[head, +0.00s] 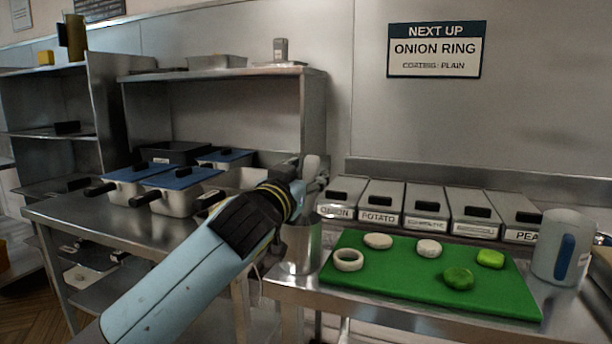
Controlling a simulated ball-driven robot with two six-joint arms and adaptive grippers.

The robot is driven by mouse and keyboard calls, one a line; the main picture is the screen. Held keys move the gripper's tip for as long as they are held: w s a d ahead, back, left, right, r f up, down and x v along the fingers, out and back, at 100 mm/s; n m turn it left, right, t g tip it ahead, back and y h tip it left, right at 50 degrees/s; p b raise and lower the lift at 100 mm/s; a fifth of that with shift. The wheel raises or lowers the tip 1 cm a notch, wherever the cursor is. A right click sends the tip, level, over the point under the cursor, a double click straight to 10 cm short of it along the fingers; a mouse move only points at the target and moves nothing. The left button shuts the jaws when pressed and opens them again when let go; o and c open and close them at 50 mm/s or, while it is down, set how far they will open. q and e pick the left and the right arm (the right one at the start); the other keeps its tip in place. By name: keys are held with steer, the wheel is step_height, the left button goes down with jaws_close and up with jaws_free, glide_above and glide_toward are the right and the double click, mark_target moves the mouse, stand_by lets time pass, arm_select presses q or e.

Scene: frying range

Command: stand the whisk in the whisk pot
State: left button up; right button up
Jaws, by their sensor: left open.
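The metal pot (301,248) stands at the left end of the counter, beside the green board; my left arm covers part of its rim. My left gripper (318,184) is open, just above the pot. A pale, rounded upright piece (311,167) shows at the gripper's fingers. It may be the whisk's handle, but I cannot tell for sure, and no whisk wires show clearly. My right gripper is out of view.
A green board (400,288) holds several onion and green vegetable slices. Labelled bins (380,203) line the back. A white jug (562,247) with a blue handle stands at the right. Lidded metal pans (175,203) fill the left counter, under a shelf (220,73).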

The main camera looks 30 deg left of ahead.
arm_select(q)
steer(key=shift+s, duration=0.1)
steer(key=s+d+f+m+g+h, duration=0.15)
steer(key=s+f+g, duration=0.45)
steer(key=s, duration=0.6)
steer(key=s+d+f+g+h, duration=0.1)
steer(key=s+d+f+g, duration=0.25)
steer(key=s+f, duration=0.6)
steer(key=s+d+f+m+g+h, duration=0.15)
steer(key=s+f+g, duration=0.35)
steer(key=s, duration=0.8)
steer(key=s+a+f+n+g+y, duration=0.1)
steer(key=s+f, duration=0.1)
steer(key=f, duration=1.3)
steer(key=s+a+f+g, duration=0.1)
steer(key=f, duration=1.3)
steer(key=s+a+f+b, duration=0.1)
steer(key=s+f, duration=1.4)
steer(key=s, duration=0.2)
steer(key=shift+s+f+g+b, duration=0.15)
steer(key=shift+g+b, duration=0.15)
steer(key=shift+g, duration=0.05)
